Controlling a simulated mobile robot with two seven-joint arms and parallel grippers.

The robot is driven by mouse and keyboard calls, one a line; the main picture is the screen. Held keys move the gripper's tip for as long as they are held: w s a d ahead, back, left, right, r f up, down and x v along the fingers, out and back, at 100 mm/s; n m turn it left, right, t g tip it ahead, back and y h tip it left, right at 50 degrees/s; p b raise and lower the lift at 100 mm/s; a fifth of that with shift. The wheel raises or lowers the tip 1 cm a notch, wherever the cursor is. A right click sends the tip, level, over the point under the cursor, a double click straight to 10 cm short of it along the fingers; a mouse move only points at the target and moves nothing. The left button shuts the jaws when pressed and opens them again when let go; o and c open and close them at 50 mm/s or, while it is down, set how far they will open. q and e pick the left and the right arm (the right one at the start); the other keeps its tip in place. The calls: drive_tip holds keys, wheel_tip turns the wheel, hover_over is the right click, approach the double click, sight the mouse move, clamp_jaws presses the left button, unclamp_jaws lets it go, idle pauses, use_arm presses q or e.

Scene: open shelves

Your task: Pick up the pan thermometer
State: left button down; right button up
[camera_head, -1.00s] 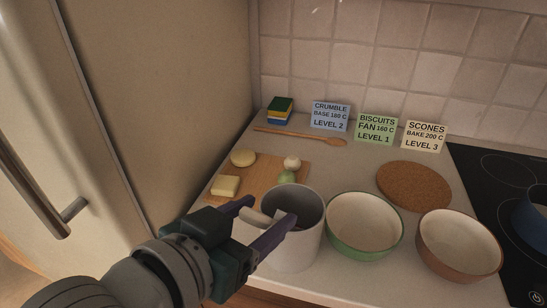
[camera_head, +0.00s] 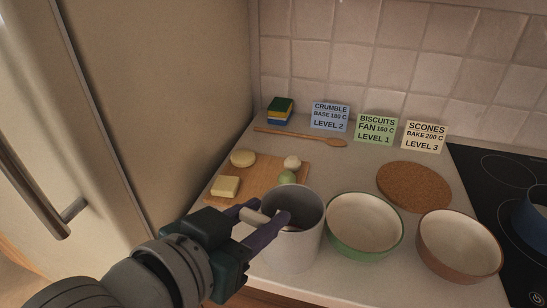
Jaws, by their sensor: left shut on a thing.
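My left gripper (camera_head: 262,222) is shut at the left rim of a tall grey-white pot (camera_head: 292,255). Between its purple fingers is a pale, rounded piece (camera_head: 256,217), which looks like an end of the pan thermometer. The fingers and the pot hide the rest of it, so its full shape cannot be told. One fingertip reaches over the pot's opening. Something small and dark reddish shows inside the pot. My right gripper is not in view.
A green bowl (camera_head: 364,252) and a brown bowl (camera_head: 460,268) stand right of the pot. Behind are a wooden board (camera_head: 262,185) with food, a wooden spoon (camera_head: 300,136), label cards and a cork mat (camera_head: 413,186). A tall cabinet or fridge front (camera_head: 150,100) bounds the left.

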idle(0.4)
use_arm(q)
wheel_tip(320, 180, up, 20)
drive_tip(key=p, duration=0.3)
idle(0.4)
drive_tip(key=shift+r, duration=0.1)
wheel_tip(320, 180, up, 13)
drive_tip(key=p, duration=1.5)
